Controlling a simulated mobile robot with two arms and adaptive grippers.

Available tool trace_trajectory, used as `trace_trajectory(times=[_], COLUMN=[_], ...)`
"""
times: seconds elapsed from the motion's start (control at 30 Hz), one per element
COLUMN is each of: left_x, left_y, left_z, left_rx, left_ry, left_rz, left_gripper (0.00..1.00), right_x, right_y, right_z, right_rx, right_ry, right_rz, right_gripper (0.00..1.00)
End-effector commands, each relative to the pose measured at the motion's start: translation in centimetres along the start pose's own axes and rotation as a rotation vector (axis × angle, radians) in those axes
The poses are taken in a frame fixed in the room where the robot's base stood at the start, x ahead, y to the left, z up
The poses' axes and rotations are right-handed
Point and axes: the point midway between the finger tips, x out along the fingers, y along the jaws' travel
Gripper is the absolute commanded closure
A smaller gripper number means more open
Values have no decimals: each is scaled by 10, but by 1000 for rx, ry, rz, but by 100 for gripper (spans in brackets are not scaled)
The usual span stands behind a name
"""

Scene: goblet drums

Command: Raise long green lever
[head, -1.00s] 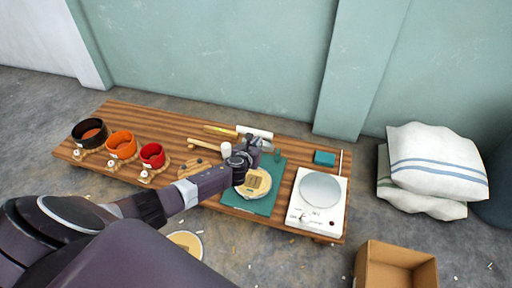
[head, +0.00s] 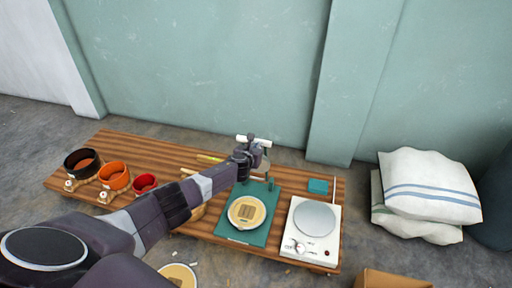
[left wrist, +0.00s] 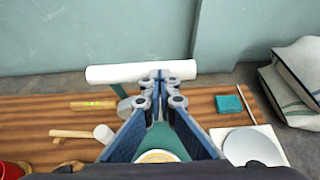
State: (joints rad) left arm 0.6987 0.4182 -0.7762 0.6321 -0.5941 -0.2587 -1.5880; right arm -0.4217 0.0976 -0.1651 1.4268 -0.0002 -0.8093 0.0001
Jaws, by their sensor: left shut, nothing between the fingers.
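The green press stands on the plank table, with its green base plate (head: 228,234) under a round cream disc (head: 246,212). A white crossbar (head: 263,142) sits above the back of the press. In the left wrist view the white crossbar (left wrist: 112,73) runs across the top, with a short piece of green lever (left wrist: 119,88) under its left part. My left gripper (head: 251,142) is shut and empty at the crossbar. In the left wrist view its fingertips (left wrist: 160,76) overlap the bar; I cannot tell whether they touch. Most of the lever is hidden by my gripper.
A white scale (head: 302,254) with a round grey plate stands right of the press, with a teal block (head: 317,186) behind. Black, orange and red rings (head: 145,182) stand left. A wooden mallet (left wrist: 70,134) lies nearby. Cushions (head: 430,190) and a cardboard box (head: 390,279) are right.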

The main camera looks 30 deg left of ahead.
Motion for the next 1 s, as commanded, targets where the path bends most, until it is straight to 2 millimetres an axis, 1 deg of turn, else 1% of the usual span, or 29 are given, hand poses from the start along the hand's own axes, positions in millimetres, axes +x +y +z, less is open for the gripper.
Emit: trace_trajectory(times=[0.03, 0.27, 0.73, 0.87, 1.0], left_x=[4, 6, 6, 3, -5], left_y=[4, 7, 8, 9, 9], left_z=[23, 27, 28, 30, 31], left_rx=[-3, -2, -1, -1, 0], left_ry=[-27, -29, -33, -38, -42], left_rz=[8, 11, 14, 15, 15], left_gripper=[100, 100, 100, 100, 100], right_x=[1, 1, 2, 2, 1], right_y=[0, 0, -1, -1, 0], right_z=[0, 1, 0, 0, 0], right_rx=[0, 0, 0, 0, 0], right_ry=[0, 0, -1, -1, 0], right_rz=[0, 0, -2, -1, -1], right_gripper=[60, 60, 60, 60, 60])
